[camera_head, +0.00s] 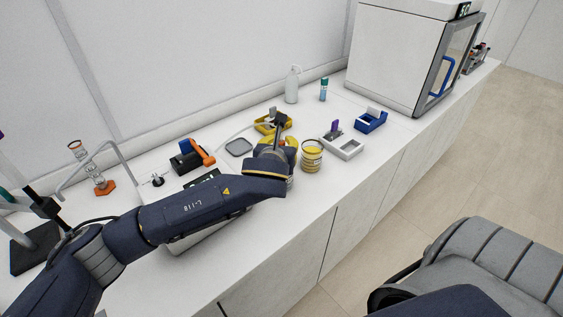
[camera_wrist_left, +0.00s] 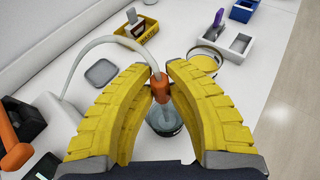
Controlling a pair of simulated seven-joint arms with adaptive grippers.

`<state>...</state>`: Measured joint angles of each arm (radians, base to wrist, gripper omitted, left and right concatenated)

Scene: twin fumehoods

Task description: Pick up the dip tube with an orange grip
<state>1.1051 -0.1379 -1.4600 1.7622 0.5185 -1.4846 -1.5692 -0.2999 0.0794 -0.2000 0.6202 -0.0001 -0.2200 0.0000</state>
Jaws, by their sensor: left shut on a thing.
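The dip tube's orange grip (camera_wrist_left: 160,88) sits between the yellow fingers of my left gripper (camera_wrist_left: 160,92) in the left wrist view. The gripper is shut on it. A pale, flexible hose (camera_wrist_left: 88,50) arches from the grip to the left. Below the grip, a clear vessel with a dark rim (camera_wrist_left: 164,120) shows between the fingers; I cannot tell whether the tube's lower end is inside it. In the head view my left gripper (camera_head: 282,148) is over the bench, and its wrist hides the grip. My right gripper is not in view.
A jar with yellow contents (camera_head: 312,156) stands close right of the gripper. A yellow holder (camera_head: 268,125), a grey pad (camera_head: 239,147), a white two-well block (camera_head: 347,148) and a blue rack (camera_head: 371,120) lie nearby. A white cabinet (camera_head: 395,55) stands at the back right.

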